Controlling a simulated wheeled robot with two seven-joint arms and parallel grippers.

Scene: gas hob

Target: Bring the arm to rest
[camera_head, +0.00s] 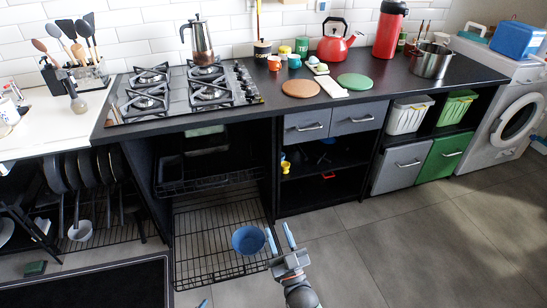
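My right gripper (279,229) comes up from the bottom middle. Its two pale blue fingers are spread apart with nothing visible between them. It is just to the right of a blue bowl (248,240) in the wire lower rack (205,262). The left finger looks close to the bowl's right rim; I cannot tell whether they touch. Of my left gripper only what looks like a small blue tip (203,303) shows at the bottom edge, so its opening is not visible.
The rack juts out below the gas hob (190,88). A black-framed panel (88,292) fills the lower left. The black counter (280,97) carries a moka pot (198,42), red kettle (334,42) and steel pot (431,62). Grey floor (400,240) at right is clear.

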